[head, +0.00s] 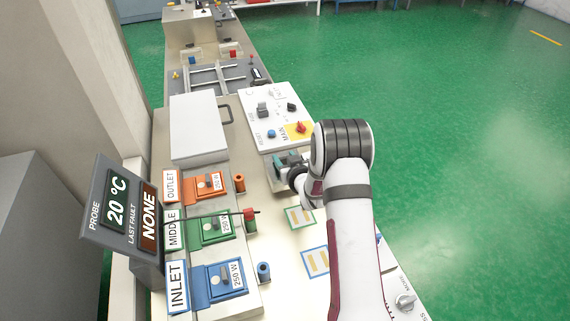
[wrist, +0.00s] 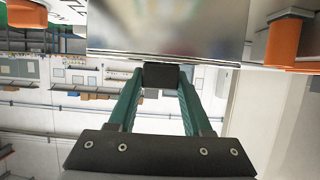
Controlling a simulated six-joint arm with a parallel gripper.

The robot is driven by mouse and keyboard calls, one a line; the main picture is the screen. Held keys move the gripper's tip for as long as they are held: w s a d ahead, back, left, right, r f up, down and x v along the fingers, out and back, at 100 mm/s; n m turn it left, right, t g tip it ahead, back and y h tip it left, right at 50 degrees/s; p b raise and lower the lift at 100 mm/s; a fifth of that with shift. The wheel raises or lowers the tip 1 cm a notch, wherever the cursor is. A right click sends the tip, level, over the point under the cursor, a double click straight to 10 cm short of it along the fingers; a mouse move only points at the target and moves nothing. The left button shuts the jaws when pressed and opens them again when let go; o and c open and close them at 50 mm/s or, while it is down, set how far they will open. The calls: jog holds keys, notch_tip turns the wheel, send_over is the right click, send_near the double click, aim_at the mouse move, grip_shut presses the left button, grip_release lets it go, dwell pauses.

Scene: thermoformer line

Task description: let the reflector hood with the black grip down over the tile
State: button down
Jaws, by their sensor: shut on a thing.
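My gripper (wrist: 161,92) is shut on the black grip (wrist: 161,76) of the reflector hood (wrist: 165,27), its teal fingers on either side. The hood's shiny silver face fills the top middle of the wrist view. In the head view my gripper (head: 281,164) is over the right side of the bench, and the hood is hard to make out there. I cannot tell which tile is meant.
A thin probe rod with a red tip (head: 250,214) reaches across the green station. An orange post (head: 239,182) and a blue post (head: 263,271) stand beside the stations. A white box (head: 197,128) and a control panel (head: 272,110) lie behind. Green-framed (head: 300,216) and blue-framed (head: 314,262) pads lie right.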

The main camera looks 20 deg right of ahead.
notch_tip(320, 180, up, 2)
jog(key=shift+r, duration=0.1)
jog(key=s+d+r, duration=0.6)
jog(key=s+d, duration=0.1)
jog(key=d, duration=0.1)
jog(key=w+a+r+n+g+y, duration=0.15)
jog(key=a+r+n+y, duration=0.3)
jog(key=a, duration=0.55)
jog(key=w+a+r+n+g+y, duration=0.1)
jog(key=a+r+n+g+y, duration=0.3)
jog(key=a, duration=0.5)
jog(key=s+a+f+n+g+y, duration=0.2)
jog(key=s+a+n+g+y, duration=0.3)
jog(key=s+a+n+g, duration=0.3)
jog(key=s+a+n, duration=0.1)
jog(key=a, duration=0.2)
jog(key=shift+s+a, duration=0.25)
jog(key=shift+s, duration=0.05)
jog(key=shift+f+n, duration=0.1)
jog(key=shift+n, duration=0.15)
jog(key=shift+f, duration=2.95)
